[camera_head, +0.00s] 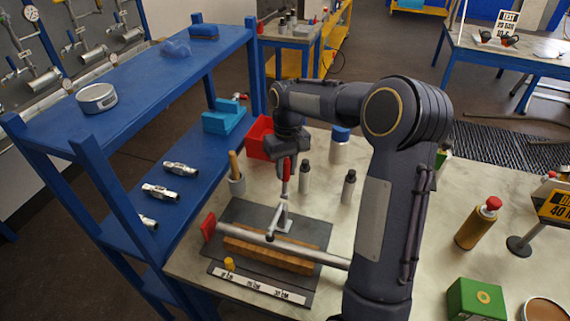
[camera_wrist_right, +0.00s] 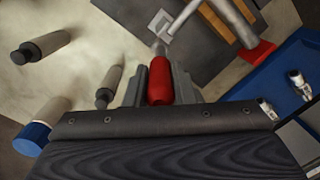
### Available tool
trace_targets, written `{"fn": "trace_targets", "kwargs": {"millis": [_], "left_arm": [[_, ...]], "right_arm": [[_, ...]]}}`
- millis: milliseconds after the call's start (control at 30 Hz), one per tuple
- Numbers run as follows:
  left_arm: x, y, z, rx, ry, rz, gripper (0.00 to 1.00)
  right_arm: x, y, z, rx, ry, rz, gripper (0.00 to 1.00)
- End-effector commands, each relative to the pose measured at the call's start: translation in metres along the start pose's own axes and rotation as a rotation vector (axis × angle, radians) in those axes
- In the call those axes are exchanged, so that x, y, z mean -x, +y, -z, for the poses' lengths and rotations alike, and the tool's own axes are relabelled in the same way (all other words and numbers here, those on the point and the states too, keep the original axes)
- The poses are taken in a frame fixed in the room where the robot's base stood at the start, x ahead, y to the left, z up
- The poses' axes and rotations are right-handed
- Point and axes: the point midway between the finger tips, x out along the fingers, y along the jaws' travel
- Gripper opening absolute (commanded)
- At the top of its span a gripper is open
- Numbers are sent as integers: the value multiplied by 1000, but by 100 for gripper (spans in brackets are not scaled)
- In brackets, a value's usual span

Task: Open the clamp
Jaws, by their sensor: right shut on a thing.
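The clamp (camera_head: 283,218) is a light metal toggle clamp with a red handle (camera_head: 286,172). It stands on a dark plate (camera_head: 238,213) on the bench, its handle roughly upright. Its arm reaches over a metal rod (camera_head: 318,256) with a red end, lying along a wooden block (camera_head: 265,256). My right gripper (camera_head: 288,158) is shut on the red handle from above. In the right wrist view the handle (camera_wrist_right: 160,82) sits between the two fingers, with the clamp's metal (camera_wrist_right: 178,22) beyond it. The arm tip's contact with the rod is unclear. My left gripper is out of view.
Two dark-capped bottles (camera_head: 305,178) (camera_head: 349,187) and a blue-capped jar (camera_head: 340,148) stand close right of the clamp. A blue shelf (camera_head: 150,75) borders the left side.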

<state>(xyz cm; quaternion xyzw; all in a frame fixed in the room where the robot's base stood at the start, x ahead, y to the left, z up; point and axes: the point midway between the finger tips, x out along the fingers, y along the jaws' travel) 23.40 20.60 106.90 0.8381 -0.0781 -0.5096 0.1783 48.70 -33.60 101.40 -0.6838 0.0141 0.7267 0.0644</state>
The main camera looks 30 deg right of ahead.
Motion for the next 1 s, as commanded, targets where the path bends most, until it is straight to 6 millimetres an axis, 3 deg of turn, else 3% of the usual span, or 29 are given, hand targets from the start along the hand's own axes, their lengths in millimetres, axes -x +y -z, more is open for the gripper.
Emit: {"fn": "trace_targets", "kwargs": {"millis": [100,400,1000], "left_arm": [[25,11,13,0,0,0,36],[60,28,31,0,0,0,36],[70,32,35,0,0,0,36]], "right_arm": [[8,6,6,-4,-58,56,0],[1,22,22,-4,-215,216,0],[-12,36,36,-1,-369,371,0]]}}
